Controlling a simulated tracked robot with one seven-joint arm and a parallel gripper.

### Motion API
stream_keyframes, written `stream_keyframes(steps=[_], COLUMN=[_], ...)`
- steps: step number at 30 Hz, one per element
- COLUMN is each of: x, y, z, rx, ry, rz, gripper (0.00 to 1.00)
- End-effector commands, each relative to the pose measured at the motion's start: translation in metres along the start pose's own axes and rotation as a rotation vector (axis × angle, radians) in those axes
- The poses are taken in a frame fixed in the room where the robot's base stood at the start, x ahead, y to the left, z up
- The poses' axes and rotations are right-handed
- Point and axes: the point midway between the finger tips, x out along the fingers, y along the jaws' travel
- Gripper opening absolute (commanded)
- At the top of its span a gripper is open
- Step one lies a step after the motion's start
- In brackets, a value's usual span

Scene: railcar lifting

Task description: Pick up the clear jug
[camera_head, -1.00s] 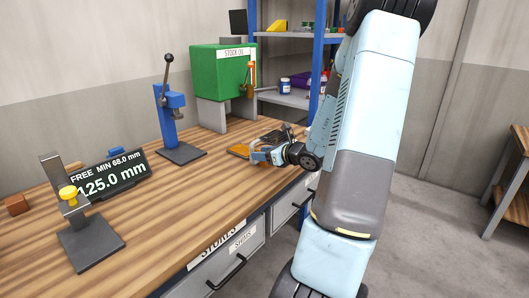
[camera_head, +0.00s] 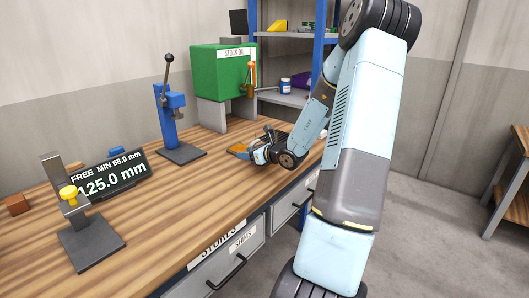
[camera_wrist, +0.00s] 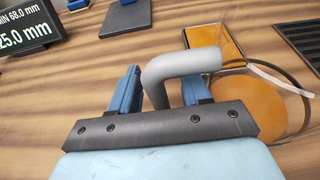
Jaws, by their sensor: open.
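The clear jug (camera_wrist: 262,105) shows at the right of the wrist view as a see-through round outline with orange inside. I cannot make it out in the head view, where my gripper and wrist cover that spot. A thick grey bent bar (camera_wrist: 182,66) rises between my fingers and curves right towards the jug; it looks like its handle, but the join is unclear. My gripper (camera_wrist: 162,84) is open, with one blue finger on each side of the bar. Contact cannot be told. In the head view my gripper (camera_head: 257,151) is low over the bench.
An orange dark-edged pad (camera_wrist: 214,38) lies beyond the jug, with a dark grooved plate (camera_wrist: 299,38) to its right. On the wooden bench (camera_head: 205,200) stand a blue press (camera_head: 172,120), a green box (camera_head: 222,72) and a display (camera_head: 112,180). The bench front is clear.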

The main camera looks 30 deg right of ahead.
Motion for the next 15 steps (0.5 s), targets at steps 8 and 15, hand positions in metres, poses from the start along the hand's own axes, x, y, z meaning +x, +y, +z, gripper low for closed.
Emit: stream_keyframes(steps=[8, 15], x=[-0.0003, -0.0004], y=[-0.0001, -0.0003], z=[0.0000, 0.0000], rx=[0.000, 0.000], ry=[0.000, 0.000], rz=[0.000, 0.000], gripper=[0.23, 0.00])
